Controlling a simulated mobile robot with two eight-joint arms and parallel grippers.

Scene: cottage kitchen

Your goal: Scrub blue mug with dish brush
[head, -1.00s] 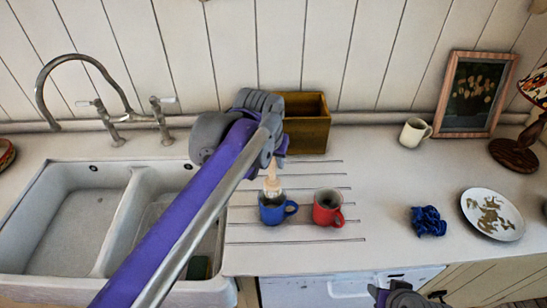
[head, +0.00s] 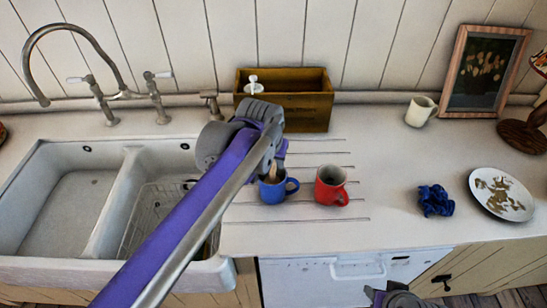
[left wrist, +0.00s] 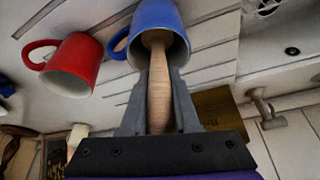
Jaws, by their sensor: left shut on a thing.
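The blue mug (head: 271,192) stands upright on the grooved drainboard, its handle to the right. My left gripper (head: 269,166) is above it, shut on the wooden handle of the dish brush (head: 272,175). In the left wrist view the brush handle (left wrist: 159,100) runs between the fingers of my left gripper (left wrist: 158,82) into the mouth of the blue mug (left wrist: 155,14).
A red mug (head: 331,188) stands close to the right of the blue one. A wooden box (head: 303,110) with a white pump bottle is behind. A blue cloth (head: 435,201), a dirty plate (head: 478,190) and a cream mug (head: 419,112) lie right. The double sink (head: 75,208) is left.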

